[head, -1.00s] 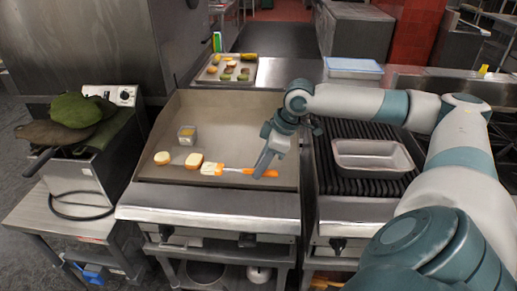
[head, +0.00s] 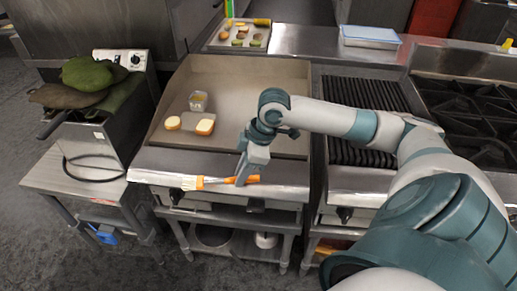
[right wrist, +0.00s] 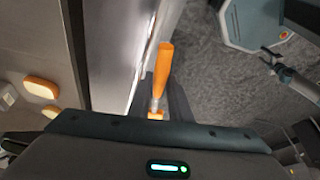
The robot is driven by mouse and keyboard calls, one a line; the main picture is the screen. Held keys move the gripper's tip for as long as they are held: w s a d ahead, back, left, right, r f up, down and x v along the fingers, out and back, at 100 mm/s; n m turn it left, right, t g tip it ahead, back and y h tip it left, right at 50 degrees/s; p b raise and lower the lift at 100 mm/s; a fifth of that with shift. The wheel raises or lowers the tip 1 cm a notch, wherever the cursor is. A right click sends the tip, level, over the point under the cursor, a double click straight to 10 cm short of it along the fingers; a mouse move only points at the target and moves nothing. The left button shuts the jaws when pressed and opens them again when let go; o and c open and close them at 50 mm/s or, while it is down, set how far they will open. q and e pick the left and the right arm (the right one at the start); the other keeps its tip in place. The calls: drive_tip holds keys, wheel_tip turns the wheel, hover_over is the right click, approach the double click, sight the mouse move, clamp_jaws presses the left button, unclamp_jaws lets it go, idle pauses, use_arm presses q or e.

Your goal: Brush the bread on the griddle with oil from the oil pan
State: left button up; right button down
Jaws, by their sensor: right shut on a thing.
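Two pieces of bread, one on the left (head: 173,123) and one on the right (head: 205,127), lie on the griddle (head: 240,88) near its front left. The small oil pan (head: 198,100) stands just behind them with yellowish oil in it. My right gripper (head: 243,178) is shut on the orange handle of the brush (head: 212,180). It holds the brush crosswise by the griddle's front edge, bristle end to the left, apart from the bread. The right wrist view shows the orange brush (right wrist: 164,62) and the bread (right wrist: 42,88) at left.
A ribbed grill (head: 365,92) adjoins the griddle on the right, partly hidden by my right arm. A tray of food (head: 240,43) stands behind the griddle. A fryer with green items (head: 88,72) stands at left. The griddle's back and right are clear.

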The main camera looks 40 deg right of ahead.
drive_tip(key=s+a+f, duration=0.1)
drive_tip(key=a+f, duration=0.1)
drive_tip(key=a, duration=0.4)
drive_tip(key=s+a+f, duration=0.2)
drive_tip(key=a+f, duration=0.1)
drive_tip(key=a, duration=0.4)
drive_tip(key=shift+a, duration=0.25)
drive_tip(key=shift+f, duration=0.1)
